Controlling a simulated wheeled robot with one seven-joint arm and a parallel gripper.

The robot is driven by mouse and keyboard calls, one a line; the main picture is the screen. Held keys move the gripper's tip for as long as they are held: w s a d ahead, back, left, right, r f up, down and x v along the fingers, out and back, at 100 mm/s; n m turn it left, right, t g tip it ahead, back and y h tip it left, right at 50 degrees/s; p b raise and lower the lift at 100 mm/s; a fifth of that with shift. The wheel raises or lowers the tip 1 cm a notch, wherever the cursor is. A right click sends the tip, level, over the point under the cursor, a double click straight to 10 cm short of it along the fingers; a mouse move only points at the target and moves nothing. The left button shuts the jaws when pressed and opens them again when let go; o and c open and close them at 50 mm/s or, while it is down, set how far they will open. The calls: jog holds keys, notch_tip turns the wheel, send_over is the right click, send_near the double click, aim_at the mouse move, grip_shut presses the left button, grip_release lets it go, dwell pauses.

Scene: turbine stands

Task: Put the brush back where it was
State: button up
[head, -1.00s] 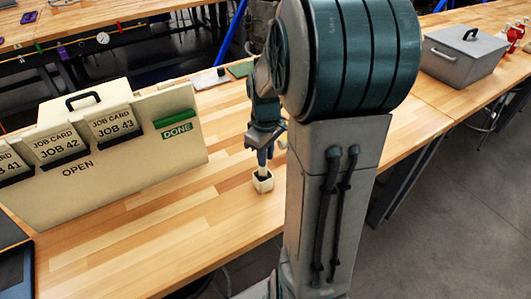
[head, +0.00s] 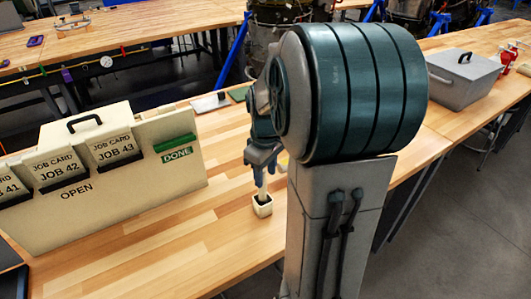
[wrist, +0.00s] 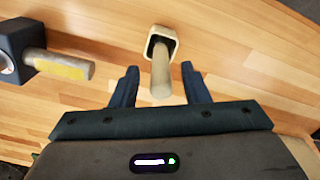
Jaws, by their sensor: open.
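The brush's pale round handle (wrist: 161,78) stands in a small white square cup (wrist: 163,42), with its lower end inside the cup. In the head view the cup (head: 262,206) stands on the wooden bench, and the pale handle (head: 263,187) rises from it, roughly upright. My gripper (head: 262,168) is above the cup, pointing down. In the wrist view my gripper (wrist: 160,72) is open, with one finger on each side of the handle and a gap on both sides. The brush's lower end is hidden in the cup.
In the wrist view a dark block (wrist: 20,50) holds a pale cylinder with a yellow band (wrist: 62,65). A cream job-card box (head: 110,180) stands left on the bench, and a grey lidded box (head: 463,80) at the right. Bare wood lies before the cup.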

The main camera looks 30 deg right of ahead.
notch_tip(320, 180, up, 8)
jog(key=shift+r, duration=0.55)
jog(key=shift+s+a+r, duration=0.1)
jog(key=shift+a+r, duration=0.05)
jog(key=shift+a, duration=0.1)
jog(key=s+a+f+m+t, duration=0.3)
jog(key=s+a+m, duration=0.1)
jog(key=s+a, duration=0.7)
jog(key=shift+s+a+f+m+t, duration=0.2)
jog(key=shift+s+a+m+t, duration=0.15)
jog(key=shift+a+m, duration=0.1)
